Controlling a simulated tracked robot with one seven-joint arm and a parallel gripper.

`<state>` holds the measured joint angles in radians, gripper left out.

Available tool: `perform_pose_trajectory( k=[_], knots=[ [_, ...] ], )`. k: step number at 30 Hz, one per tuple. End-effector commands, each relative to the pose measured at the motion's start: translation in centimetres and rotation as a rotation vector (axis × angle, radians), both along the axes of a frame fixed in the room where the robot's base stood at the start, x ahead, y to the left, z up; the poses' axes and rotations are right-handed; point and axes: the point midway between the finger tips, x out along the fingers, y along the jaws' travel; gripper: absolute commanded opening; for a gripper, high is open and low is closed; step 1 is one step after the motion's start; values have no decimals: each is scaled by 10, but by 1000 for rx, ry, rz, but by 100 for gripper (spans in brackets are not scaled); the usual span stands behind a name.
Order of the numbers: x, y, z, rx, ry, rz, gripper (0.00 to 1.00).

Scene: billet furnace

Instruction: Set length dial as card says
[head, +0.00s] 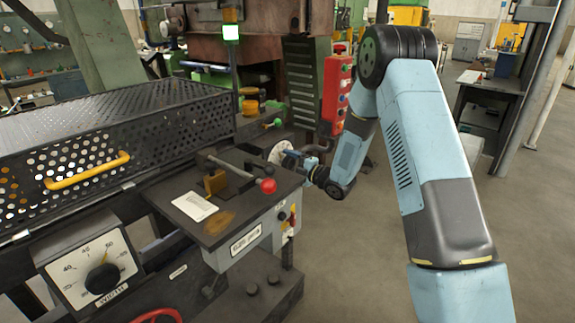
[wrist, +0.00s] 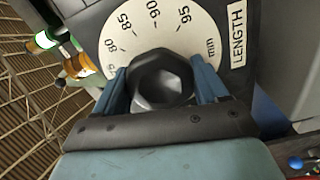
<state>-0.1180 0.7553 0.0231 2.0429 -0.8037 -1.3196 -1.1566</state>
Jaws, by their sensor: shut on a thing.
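The length dial (wrist: 158,32) is a cream disc marked 80 to 95 and mm, with a LENGTH label (wrist: 237,35) beside it in the wrist view. Its black faceted knob (wrist: 160,75) sits between the blue fingers of my gripper (wrist: 162,88), which is shut on it. The knob's pointer is not clear, so I cannot tell the setting. In the head view the dial (head: 280,151) faces my gripper (head: 297,157) at the far end of the console. A pale card (head: 194,206) lies on the console top; its writing is too small to read.
A red ball-topped lever (head: 268,186) stands close to my gripper. A second dial (head: 90,265) with a black knob is at lower left. A perforated guard (head: 100,150) with a yellow handle and a red button box (head: 337,95) stand nearby. Open floor lies right.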

Motion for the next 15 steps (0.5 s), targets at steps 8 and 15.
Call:
perform_pose_trajectory(
  k=[8, 15],
  knots=[
    [-2, -1, -5, -166, -197, 0, 42],
    [-3, -1, -7, -307, -373, 3, 42]
  ],
)
